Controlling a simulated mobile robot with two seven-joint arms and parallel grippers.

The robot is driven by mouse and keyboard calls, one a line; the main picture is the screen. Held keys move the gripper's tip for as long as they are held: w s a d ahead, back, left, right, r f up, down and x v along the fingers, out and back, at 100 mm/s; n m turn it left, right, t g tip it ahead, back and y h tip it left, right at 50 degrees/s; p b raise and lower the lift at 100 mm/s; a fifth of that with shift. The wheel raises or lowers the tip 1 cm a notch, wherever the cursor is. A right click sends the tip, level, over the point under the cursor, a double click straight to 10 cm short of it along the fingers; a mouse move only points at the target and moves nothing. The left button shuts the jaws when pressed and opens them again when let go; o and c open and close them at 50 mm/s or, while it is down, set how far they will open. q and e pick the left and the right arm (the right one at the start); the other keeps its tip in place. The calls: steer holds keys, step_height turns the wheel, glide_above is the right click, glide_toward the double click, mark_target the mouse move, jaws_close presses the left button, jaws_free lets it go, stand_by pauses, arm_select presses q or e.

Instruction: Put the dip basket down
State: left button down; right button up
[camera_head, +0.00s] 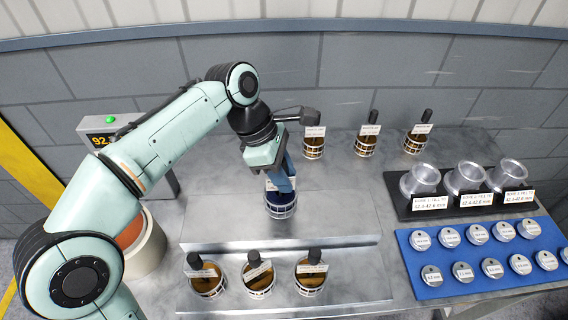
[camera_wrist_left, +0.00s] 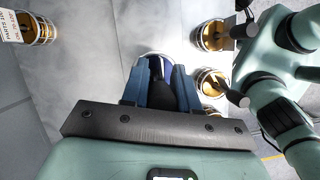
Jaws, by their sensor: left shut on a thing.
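The dip basket (camera_head: 281,206) is a small round wire-sided cup with dark blue inside, at the middle of the raised steel step (camera_head: 215,222) in the head view. My left gripper (camera_head: 284,182) points down over it and is shut on its dark upright handle. In the left wrist view, the blue fingers of my left gripper (camera_wrist_left: 160,88) close around the dark handle, and the basket's pale rim (camera_wrist_left: 152,57) shows beyond them. The basket looks upright. I cannot tell whether its bottom touches the step. My right gripper is not in view.
Three amber baskets (camera_head: 259,279) stand in front of the step and three more (camera_head: 366,144) behind it, all with dark handles. At right are metal cups (camera_head: 466,177) on a black stand and a blue mat (camera_head: 421,287) with several metal discs. The step is otherwise clear.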

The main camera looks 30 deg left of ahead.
arm_select(q)
steer(key=shift+f+b, duration=0.65)
steer(key=shift+f, duration=1.4)
steer(key=shift+f, duration=0.15)
steer(key=c, duration=0.8)
jaws_free()
steer(key=shift+f, duration=0.15)
steer(key=shift+c, duration=0.2)
steer(key=p+v, duration=0.3)
steer(key=v, duration=0.9)
steer(key=shift+p, duration=0.35)
steer(key=shift+d, duration=0.1)
